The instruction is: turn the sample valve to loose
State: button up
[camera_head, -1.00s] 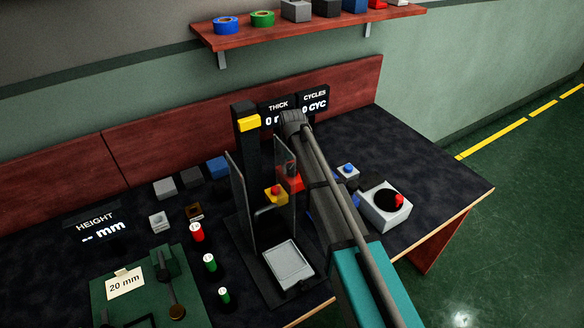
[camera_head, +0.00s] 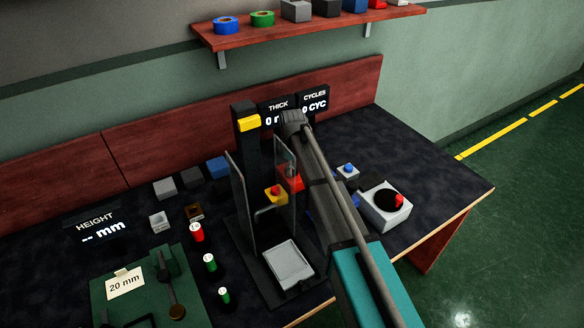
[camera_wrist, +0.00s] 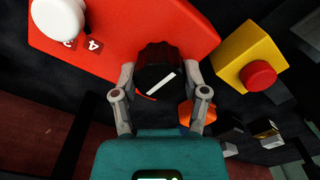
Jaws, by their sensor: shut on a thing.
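In the wrist view, a black ribbed knob with a white pointer line (camera_wrist: 156,70) sits on a red panel (camera_wrist: 120,40). This knob looks like the sample valve. My gripper (camera_wrist: 158,82) has one finger on each side of the knob and is shut on it. The white line slants up to the right. A short red arc shows at the knob's lower left edge. In the head view my arm hides the gripper and the knob; part of the red panel (camera_head: 291,182) shows beside the arm.
A white knob (camera_wrist: 58,16) with numbers beside it is on the same red panel. A yellow box with a red button (camera_wrist: 258,74) stands close on the right. In the head view, a clear-sided press with a grey plate (camera_head: 288,262) stands just left of my arm.

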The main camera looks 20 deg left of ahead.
jog(key=shift+n, duration=0.6)
jog(key=o, duration=1.1)
jog(key=shift+o, duration=0.2)
jog(key=shift+m, duration=0.3)
